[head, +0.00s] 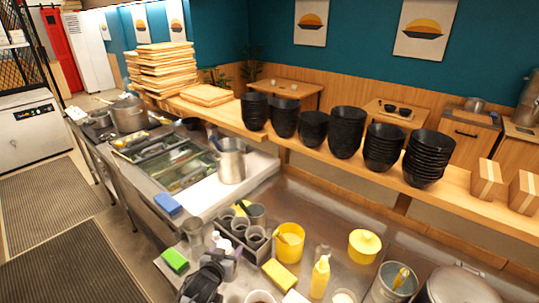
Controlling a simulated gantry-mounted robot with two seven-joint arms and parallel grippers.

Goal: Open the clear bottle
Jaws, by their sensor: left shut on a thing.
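My left gripper (222,262) is at the lower left of the metal counter, beside the dark caddy. It is shut on what looks like the clear bottle, whose pale top (224,245) shows just past the fingers. The gripper hides most of its body, so I cannot tell whether its lid is on. A clear grey container (194,238) stands to the left of it. My right gripper is not in view.
A dark caddy with grey cups (255,237), a yellow container (290,242), a yellow sponge (279,275) and a yellow squeeze bottle (320,277) crowd the right side. A green sponge (175,261) lies left. Black bowl stacks (347,132) line the shelf behind. Some metal counter between is bare.

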